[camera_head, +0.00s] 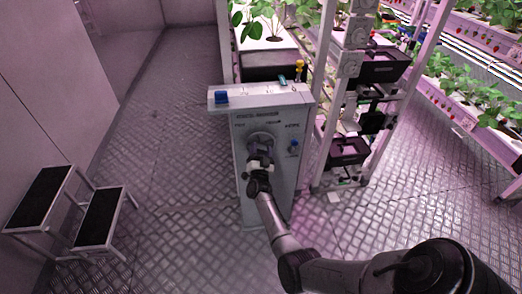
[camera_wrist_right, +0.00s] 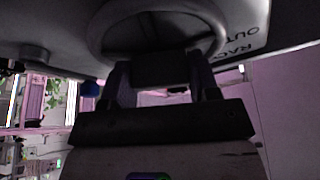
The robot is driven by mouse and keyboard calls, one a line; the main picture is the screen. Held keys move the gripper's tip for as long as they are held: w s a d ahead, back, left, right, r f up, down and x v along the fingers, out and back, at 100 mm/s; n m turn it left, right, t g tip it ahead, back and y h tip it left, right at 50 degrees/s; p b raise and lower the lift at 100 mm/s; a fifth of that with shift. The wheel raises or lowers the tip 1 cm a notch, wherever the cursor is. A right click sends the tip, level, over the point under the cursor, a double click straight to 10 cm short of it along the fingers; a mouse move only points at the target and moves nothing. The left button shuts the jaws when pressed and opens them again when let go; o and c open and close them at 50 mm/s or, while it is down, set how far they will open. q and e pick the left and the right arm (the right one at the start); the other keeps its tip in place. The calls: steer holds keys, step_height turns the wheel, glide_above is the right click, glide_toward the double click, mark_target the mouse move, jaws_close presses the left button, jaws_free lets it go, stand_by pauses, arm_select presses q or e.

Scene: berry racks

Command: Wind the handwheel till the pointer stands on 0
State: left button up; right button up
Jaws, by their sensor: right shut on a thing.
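The handwheel (camera_head: 262,137) is a grey ring on the front of a pale grey cabinet (camera_head: 270,190). My right gripper (camera_head: 260,150) is at the wheel, shut on its rim, and hides part of it. In the right wrist view the handwheel (camera_wrist_right: 97,30) is a large dark ring at the top, and my right gripper's fingers (camera_wrist_right: 160,72) close on its near side. Lettering shows on the panel above the wheel, but it is too small to read. I cannot make out the pointer or the 0 mark. My left gripper is not in view.
A blue knob (camera_head: 294,146) is right of the wheel. A plant rack (camera_head: 325,100) stands close on the right. A step stool (camera_head: 105,215) is at left; floor between is clear.

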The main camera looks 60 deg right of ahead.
steer(key=m+g, duration=0.1)
steer(key=m, duration=0.2)
steer(key=m+g+p, duration=0.1)
steer(key=m, duration=0.2)
steer(key=shift+r+g, duration=0.15)
steer(key=shift+g, duration=0.25)
steer(key=m+g+p, duration=0.1)
steer(key=m, duration=0.3)
steer(key=shift+w+a+g+p, duration=0.1)
steer(key=shift+g+p, duration=0.3)
steer(key=m+y+p, duration=0.1)
steer(key=m, duration=0.1)
steer(key=m+p, duration=0.1)
steer(key=m, duration=0.1)
steer(key=shift+r+m+g+y, duration=0.15)
steer(key=shift+m+g+y, duration=0.25)
steer(key=m+y+p, duration=0.1)
steer(key=m+p, duration=0.1)
steer(key=shift+m+y, duration=0.3)
steer(key=shift+m, duration=0.1)
steer(key=shift+m+p, duration=0.3)
steer(key=shift+p, duration=0.15)
